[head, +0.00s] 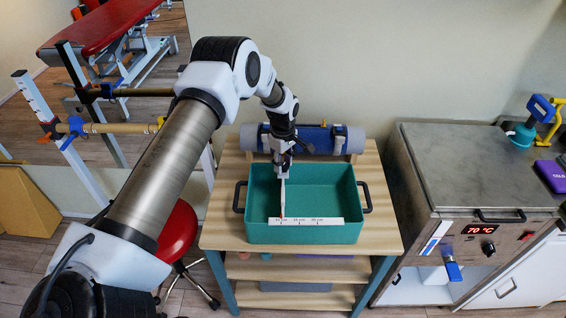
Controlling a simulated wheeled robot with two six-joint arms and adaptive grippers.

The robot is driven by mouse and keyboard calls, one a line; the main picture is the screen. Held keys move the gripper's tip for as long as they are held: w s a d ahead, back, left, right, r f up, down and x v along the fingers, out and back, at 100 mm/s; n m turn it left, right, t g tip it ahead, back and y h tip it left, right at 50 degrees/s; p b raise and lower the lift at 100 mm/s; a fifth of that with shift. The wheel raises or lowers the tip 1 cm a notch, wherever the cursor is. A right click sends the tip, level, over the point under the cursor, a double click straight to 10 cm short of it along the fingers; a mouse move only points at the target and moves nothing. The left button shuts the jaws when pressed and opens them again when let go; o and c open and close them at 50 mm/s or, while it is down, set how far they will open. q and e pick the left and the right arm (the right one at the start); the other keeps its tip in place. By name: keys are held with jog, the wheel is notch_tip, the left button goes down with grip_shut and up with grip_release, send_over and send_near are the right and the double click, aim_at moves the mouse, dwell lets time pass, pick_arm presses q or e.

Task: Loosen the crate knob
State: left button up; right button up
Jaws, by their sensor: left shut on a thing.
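The teal crate (335,190) stands on the wooden trolley top, with a black handle at each side. A white scale strip (318,221) runs along its front rim. A narrow white bar (282,199) with a red tip runs from my gripper down to the scale's left part. My left gripper (282,174) points down over the crate's back left part and is shut at the far end of this bar. The crate knob itself is hidden by the fingers, where they close. My right gripper is not in view.
A steel heater cabinet (470,180) showing 70 °C stands to the right. A red stool (178,232) is at the left. The rest of the crate's inside looks empty.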

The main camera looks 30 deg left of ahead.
pick_arm(q)
jog(key=o, duration=1.2)
jog(key=shift+c, duration=0.2)
notch_tip(320, 180, up, 12)
